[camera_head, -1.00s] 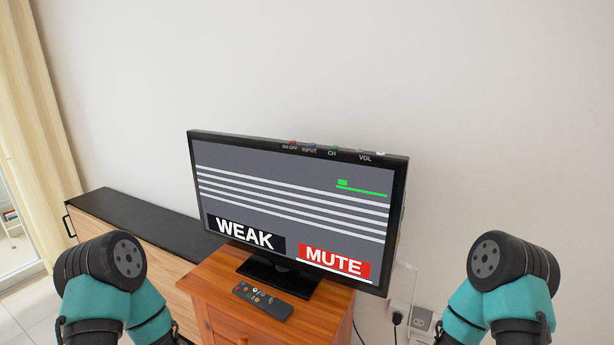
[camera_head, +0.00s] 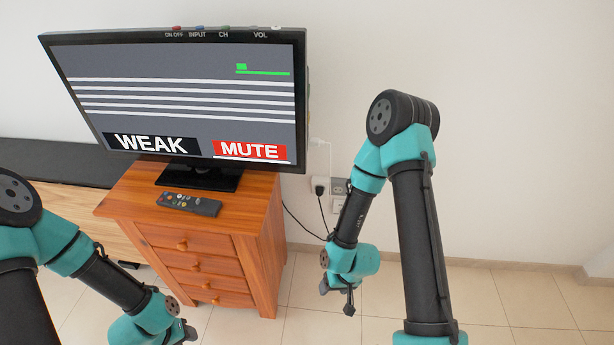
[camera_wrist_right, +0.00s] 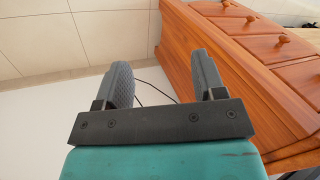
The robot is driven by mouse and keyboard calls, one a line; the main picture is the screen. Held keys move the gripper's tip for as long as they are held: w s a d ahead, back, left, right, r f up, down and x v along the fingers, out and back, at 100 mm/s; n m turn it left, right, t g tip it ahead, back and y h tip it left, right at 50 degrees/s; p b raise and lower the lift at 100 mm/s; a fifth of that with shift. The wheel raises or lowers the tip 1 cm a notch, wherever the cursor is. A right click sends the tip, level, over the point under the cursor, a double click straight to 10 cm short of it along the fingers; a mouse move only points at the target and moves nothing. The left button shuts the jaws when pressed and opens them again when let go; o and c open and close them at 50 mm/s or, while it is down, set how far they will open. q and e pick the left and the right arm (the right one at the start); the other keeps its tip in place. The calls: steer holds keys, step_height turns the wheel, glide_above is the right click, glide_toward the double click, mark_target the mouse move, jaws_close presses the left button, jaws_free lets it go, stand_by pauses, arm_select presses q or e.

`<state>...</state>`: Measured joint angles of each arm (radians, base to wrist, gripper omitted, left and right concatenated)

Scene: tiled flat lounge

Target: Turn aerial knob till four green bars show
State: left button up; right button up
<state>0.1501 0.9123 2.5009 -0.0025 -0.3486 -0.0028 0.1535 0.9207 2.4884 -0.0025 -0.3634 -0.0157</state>
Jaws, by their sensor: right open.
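The television (camera_head: 180,95) stands on a wooden cabinet and shows a "WEAK" label, a red "MUTE" label and white stripes. One small green block (camera_head: 241,67) sits above a green line at the screen's upper right. I cannot make out an aerial knob in these views. My right gripper (camera_head: 338,298) hangs low, right of the cabinet and below the wall sockets. In the right wrist view it (camera_wrist_right: 160,64) is open and empty, with the cabinet beside it. My left gripper (camera_head: 187,333) is at the bottom edge in front of the cabinet, too cut off to judge.
The wooden cabinet (camera_head: 265,235) has several drawers. A remote (camera_head: 190,204) lies on its top before the television's stand. Wall sockets (camera_head: 338,187) with plugs and a dark cable are right of it. A low dark-topped unit (camera_head: 60,165) stands left. Floor at right is clear.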

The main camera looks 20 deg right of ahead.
steer(key=w+d+f+n+t+h, duration=0.1)
steer(key=w+d+f+t+h, duration=0.2)
steer(key=w+f, duration=0.55)
steer(key=w+d+f+n+t, duration=0.2)
steer(key=w+d+f+t, duration=0.25)
steer(key=w, duration=0.65)
steer(key=w+d+f+n+t+h, duration=0.2)
steer(key=w+d+f+t+h, duration=0.3)
steer(key=d+f+t+h, duration=0.2)
step_height(320, 180, down, 2)
steer(key=shift+d+f+n+h, duration=0.3)
steer(key=shift+d+h, duration=0.5)
steer(key=shift+d, duration=0.25)
steer(key=shift+w+r+t, duration=0.1)
steer(key=shift+w+t, duration=0.05)
steer(key=shift+t, duration=0.1)
steer(key=x, duration=1.7)
steer(key=shift+w+d, duration=0.1)
steer(key=shift+d, duration=0.05)
steer(key=shift+c, duration=0.2)
